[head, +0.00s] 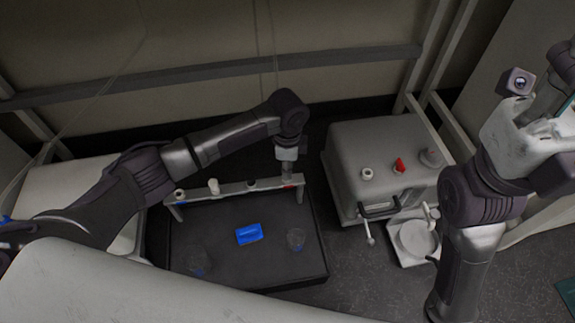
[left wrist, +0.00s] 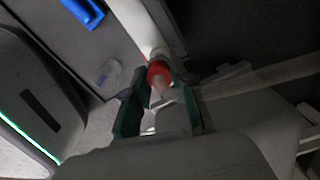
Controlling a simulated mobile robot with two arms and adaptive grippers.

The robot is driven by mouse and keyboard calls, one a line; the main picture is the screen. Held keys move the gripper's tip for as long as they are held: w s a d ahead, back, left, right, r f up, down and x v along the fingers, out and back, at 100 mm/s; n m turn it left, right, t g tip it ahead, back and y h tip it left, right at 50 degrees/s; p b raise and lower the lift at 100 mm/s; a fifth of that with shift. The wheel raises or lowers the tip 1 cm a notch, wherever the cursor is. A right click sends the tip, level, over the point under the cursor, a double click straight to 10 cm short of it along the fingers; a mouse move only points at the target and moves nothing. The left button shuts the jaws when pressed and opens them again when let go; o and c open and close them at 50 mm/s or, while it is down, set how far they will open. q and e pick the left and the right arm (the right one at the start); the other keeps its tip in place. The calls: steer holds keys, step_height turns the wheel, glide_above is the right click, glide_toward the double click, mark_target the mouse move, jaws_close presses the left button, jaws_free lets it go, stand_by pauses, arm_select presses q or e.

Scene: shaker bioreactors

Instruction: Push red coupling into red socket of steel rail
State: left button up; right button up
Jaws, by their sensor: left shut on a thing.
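The steel rail (head: 235,187) stands on legs over a dark platform, with several fittings along its top. A red mark shows at its right end, at the red socket (head: 290,185). My left gripper (head: 289,168) points down over this end. In the left wrist view its teal-edged fingers (left wrist: 160,112) are shut around a pale, shiny piece, which I take for the coupling (left wrist: 165,98). A red ring (left wrist: 158,72) lies right at the fingertips, in line with this piece. I cannot tell how deep the coupling sits. My right gripper (head: 556,112) is partly cut off at the right edge.
A blue block (head: 249,234) and two clear vessels (head: 296,239) are on the dark platform (head: 240,275) before the rail. A grey machine (head: 345,150) with a red knob (head: 399,165) and black handle stands close right of my left gripper.

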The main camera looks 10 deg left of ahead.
arm_select(q)
steer(key=shift+f, duration=0.4)
steer(key=o, duration=1)
steer(key=shift+r, duration=0.15)
step_height(320, 180, up, 12)
steer(key=shift+f, duration=0.15)
